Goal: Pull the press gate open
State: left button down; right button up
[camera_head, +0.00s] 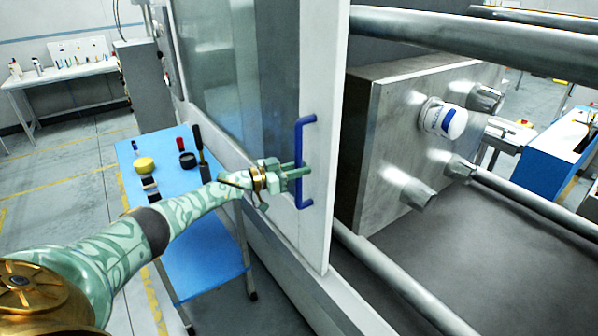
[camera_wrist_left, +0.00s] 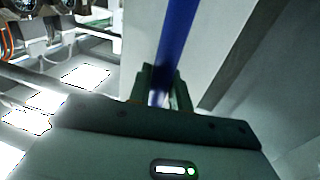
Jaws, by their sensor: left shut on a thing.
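The press gate (camera_head: 318,110) is a tall pale panel with a window, standing in the middle of the head view. A blue bar handle (camera_head: 299,135) is fixed upright near its right edge. My left gripper (camera_head: 298,171) is at the lower half of the handle, shut on it. In the left wrist view the blue handle (camera_wrist_left: 176,40) runs down between the fingers of my left gripper (camera_wrist_left: 160,92). To the right of the gate edge the press interior is exposed, with a grey metal platen (camera_head: 385,130). My right gripper is not in view.
A blue-topped table (camera_head: 200,265) with tools, a yellow pot (camera_head: 144,164) and brushes stands behind my left arm. Thick steel bars (camera_head: 470,42) cross the press. A white and blue cylinder (camera_head: 443,120) sits at the platen. Floor at left is clear.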

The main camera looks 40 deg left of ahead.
pick_arm(q)
jog(key=shift+a, duration=0.2)
jog(key=c, duration=1.3)
grip_release()
jog(key=shift+c, duration=0.2)
jog(key=p+v, duration=0.1)
jog(key=v, duration=1.5)
jog(key=shift+a+f, duration=0.1)
